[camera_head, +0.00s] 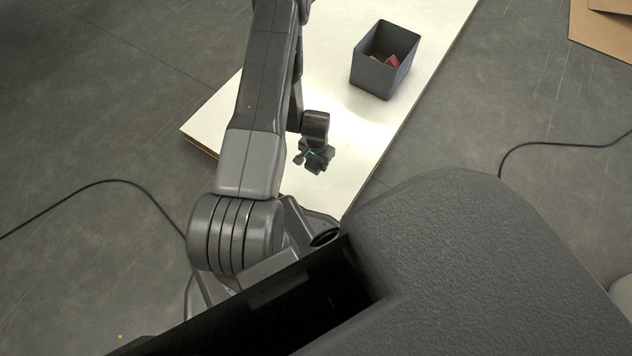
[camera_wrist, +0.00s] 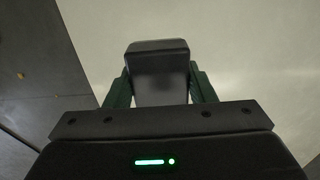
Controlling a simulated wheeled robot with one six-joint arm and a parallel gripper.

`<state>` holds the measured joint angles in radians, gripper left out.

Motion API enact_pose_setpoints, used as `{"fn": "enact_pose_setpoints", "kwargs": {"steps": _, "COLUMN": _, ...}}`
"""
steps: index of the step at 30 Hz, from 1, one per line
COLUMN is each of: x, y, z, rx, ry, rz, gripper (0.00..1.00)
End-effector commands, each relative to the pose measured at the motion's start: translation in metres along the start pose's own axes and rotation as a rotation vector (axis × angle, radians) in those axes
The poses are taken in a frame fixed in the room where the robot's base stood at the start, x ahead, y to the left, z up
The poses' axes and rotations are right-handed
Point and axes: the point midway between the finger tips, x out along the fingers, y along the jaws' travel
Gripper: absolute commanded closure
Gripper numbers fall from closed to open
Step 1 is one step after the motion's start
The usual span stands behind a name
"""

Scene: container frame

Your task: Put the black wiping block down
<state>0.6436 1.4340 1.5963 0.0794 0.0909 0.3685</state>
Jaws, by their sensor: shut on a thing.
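The black wiping block (camera_wrist: 158,70) sits between the two green fingers of my gripper (camera_wrist: 160,88) in the wrist view, and the fingers are shut on it. A pale surface fills most of the view behind it; I cannot tell whether the block touches it. In the head view my gripper (camera_head: 316,158) is small and dark over the near part of the white tabletop (camera_head: 350,115). The block is hard to tell apart from the gripper there.
A dark grey open bin (camera_head: 378,75) with red and yellow things inside stands on the tabletop at the far right. Bare tabletop lies between it and my gripper. Black cables (camera_head: 560,145) run over the grey floor. A brown cardboard piece (camera_head: 603,28) is at the upper right.

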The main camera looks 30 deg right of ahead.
Motion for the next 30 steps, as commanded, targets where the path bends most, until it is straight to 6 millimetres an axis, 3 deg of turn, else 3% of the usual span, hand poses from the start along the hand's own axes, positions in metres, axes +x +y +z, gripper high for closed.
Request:
{"fn": "enact_pose_setpoints", "kwargs": {"steps": 9, "x": 0.055, "y": 0.001, "z": 0.002, "rx": 0.002, "ry": -0.002, "rz": 0.002, "gripper": 0.75}}
{"fn": "enact_pose_setpoints", "kwargs": {"steps": 19, "x": 0.094, "y": 0.001, "z": 0.002, "rx": 0.001, "ry": -0.001, "rz": 0.002, "gripper": 0.75}}
{"fn": "enact_pose_setpoints", "kwargs": {"steps": 30, "x": 0.100, "y": 0.000, "z": 0.001, "rx": 0.001, "ry": 0.000, "rz": 0.001, "gripper": 0.75}}
